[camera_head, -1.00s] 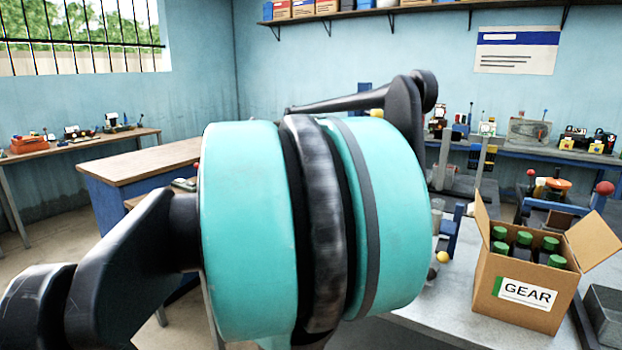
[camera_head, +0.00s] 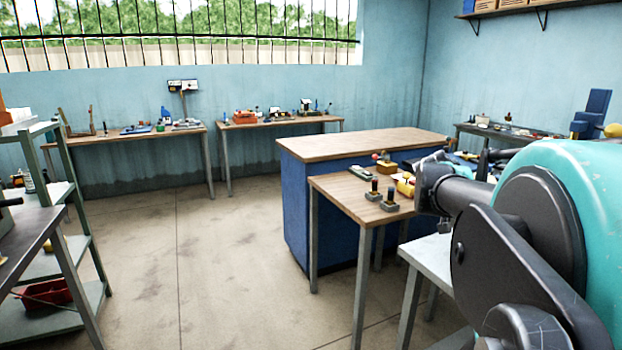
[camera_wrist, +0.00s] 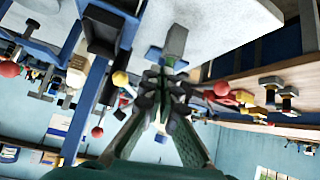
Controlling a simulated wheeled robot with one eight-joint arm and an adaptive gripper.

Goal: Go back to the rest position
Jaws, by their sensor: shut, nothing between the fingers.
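My gripper (camera_wrist: 166,82) shows in the wrist view, its two fingers meeting near the middle of the picture. It is shut, and nothing shows between the fingers. Past the fingertips is a pale table surface (camera_wrist: 215,25), which shows at the top of the tilted wrist view. In the head view my teal and black arm fills the right side, and I cannot make out the gripper there.
In the head view, a small wooden table (camera_head: 345,196) with joysticks stands close to my arm, before a blue workbench (camera_head: 318,218). A shelf rack (camera_head: 75,185) stands at the left. Open concrete floor (camera_head: 190,260) lies between. Benches (camera_head: 130,140) line the back wall.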

